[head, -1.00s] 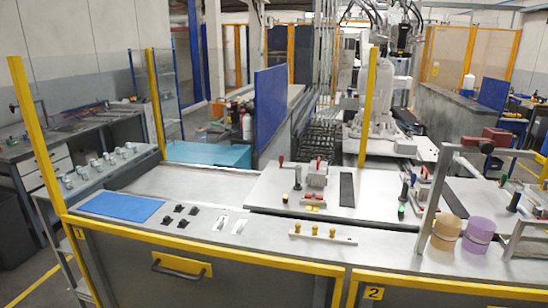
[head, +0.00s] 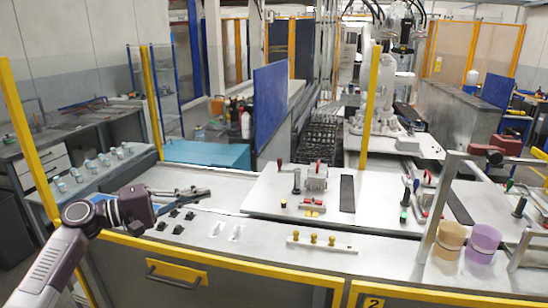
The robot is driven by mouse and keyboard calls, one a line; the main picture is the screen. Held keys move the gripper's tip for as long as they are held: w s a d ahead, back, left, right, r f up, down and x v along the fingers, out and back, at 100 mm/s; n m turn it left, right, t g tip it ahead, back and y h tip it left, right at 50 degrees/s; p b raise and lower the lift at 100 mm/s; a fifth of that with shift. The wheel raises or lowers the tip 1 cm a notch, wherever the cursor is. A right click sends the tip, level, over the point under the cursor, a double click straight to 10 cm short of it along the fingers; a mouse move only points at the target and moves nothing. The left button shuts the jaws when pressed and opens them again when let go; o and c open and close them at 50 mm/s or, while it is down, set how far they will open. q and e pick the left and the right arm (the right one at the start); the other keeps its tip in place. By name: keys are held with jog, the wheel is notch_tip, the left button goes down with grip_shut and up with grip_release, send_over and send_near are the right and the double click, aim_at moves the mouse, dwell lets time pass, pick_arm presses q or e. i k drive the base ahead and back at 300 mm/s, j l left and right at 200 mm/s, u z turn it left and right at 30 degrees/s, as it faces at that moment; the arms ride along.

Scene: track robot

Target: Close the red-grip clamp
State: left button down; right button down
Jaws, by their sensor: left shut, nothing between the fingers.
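Small red grips show on the worktop fixtures in the head view. One red grip (head: 318,164) stands upright at a grey block on the middle plate, and another red grip (head: 280,163) is just left of it. A third red grip (head: 427,177) is on the fixture farther right. I cannot tell which one is the task's clamp or whether its jaw is open. My left gripper (head: 207,193) is shut and empty over the left part of the worktop, pointing right, well left of these grips. My right gripper is not in view.
A black-handled lever (head: 297,181) stands beside the grey block (head: 316,181). A yellow post (head: 371,95) rises behind the plate. An orange cup (head: 449,240) and a purple cup (head: 482,243) stand at the right. A strip with yellow knobs (head: 322,242) lies in front.

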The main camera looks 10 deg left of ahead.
aim_at(296, 172)
jog(key=i, duration=1.3)
